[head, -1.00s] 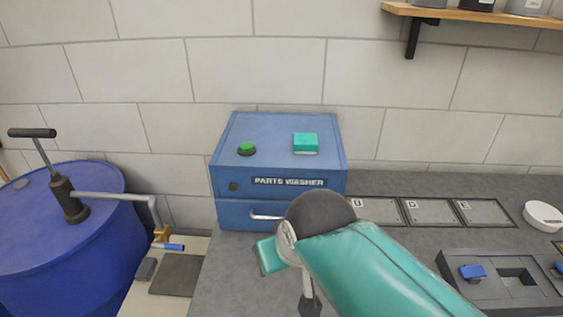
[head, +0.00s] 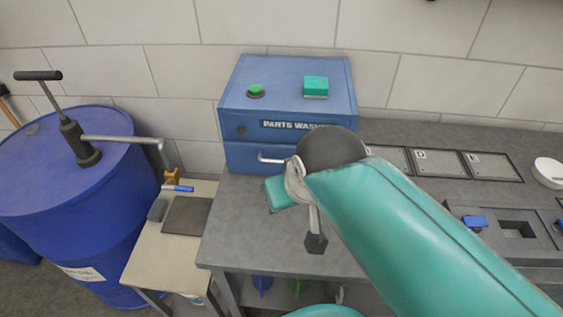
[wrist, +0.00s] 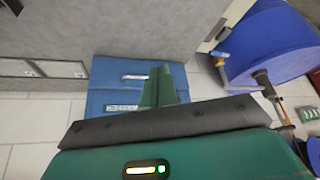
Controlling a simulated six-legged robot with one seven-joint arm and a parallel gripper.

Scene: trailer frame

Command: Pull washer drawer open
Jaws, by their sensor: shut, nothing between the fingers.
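The blue parts washer (head: 290,95) stands on the grey counter against the wall, its drawer (head: 242,155) below the lettered label. The drawer looks closed, flush with the body. Its silver bar handle (head: 270,159) is partly hidden by my arm in the head view. In the wrist view the washer appears upside down, with the handle (wrist: 136,76) on the drawer front (wrist: 105,78). My gripper (wrist: 162,72) is shut and empty. Its green fingers point toward the drawer front and appear just right of the handle there; contact cannot be told.
A green button (head: 255,91) and teal block (head: 316,86) sit on the washer. A blue drum (head: 60,165) with a crank pump stands left beside a small low table (head: 145,245). Flat lidded compartments (head: 440,163) lie right.

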